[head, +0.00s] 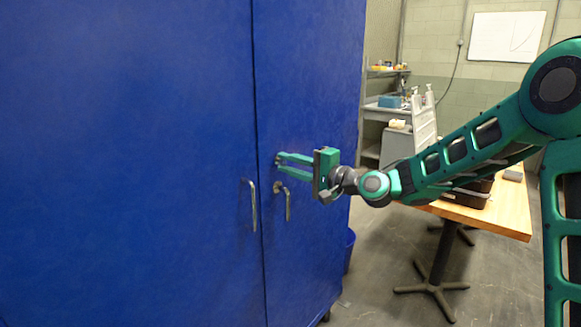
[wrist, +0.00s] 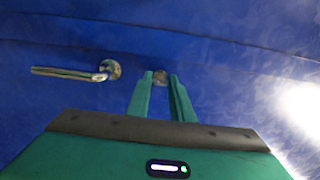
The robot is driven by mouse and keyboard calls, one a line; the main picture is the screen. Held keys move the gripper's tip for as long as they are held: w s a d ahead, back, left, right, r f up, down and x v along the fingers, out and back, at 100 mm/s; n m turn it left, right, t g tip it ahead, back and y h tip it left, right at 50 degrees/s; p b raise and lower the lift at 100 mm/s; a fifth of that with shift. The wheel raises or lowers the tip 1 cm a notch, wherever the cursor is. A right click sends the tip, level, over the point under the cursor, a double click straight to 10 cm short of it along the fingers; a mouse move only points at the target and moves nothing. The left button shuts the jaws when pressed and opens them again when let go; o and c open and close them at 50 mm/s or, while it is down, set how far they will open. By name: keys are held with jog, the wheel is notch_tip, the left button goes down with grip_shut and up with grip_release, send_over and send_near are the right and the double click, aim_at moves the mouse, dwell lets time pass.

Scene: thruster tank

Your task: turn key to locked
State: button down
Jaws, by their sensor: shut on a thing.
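A tall blue cabinet (head: 130,120) with two doors fills the left of the head view. My gripper (head: 280,160) is level with the right door, just above that door's metal handle. In the wrist view my gripper's fingertips (wrist: 161,76) are closed around a small metal piece (wrist: 160,78) on the blue door, which looks like the key or its lock. The fingers hide most of it, so I cannot tell which way the key is turned. The right door's handle (head: 287,203) also shows in the wrist view (wrist: 75,73), left of the fingers.
The left door's handle (head: 253,206) hangs beside the seam between the doors. A wooden-topped table (head: 490,217), a shelf cart (head: 425,120) and a blue bin (head: 349,250) stand to the right of the cabinet. Grey floor is open between the cabinet and the table.

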jog(key=shift+w+d+f, duration=0.15)
jog(key=shift+d, duration=0.05)
jog(key=c, duration=1.6)
grip_release()
jog(key=shift+o, duration=0.2)
jog(key=shift+a, duration=0.1)
jog(key=v, duration=1)
jog(key=shift+s+d, duration=0.25)
jog(key=shift+d, duration=0.05)
jog(key=shift+f, duration=0.1)
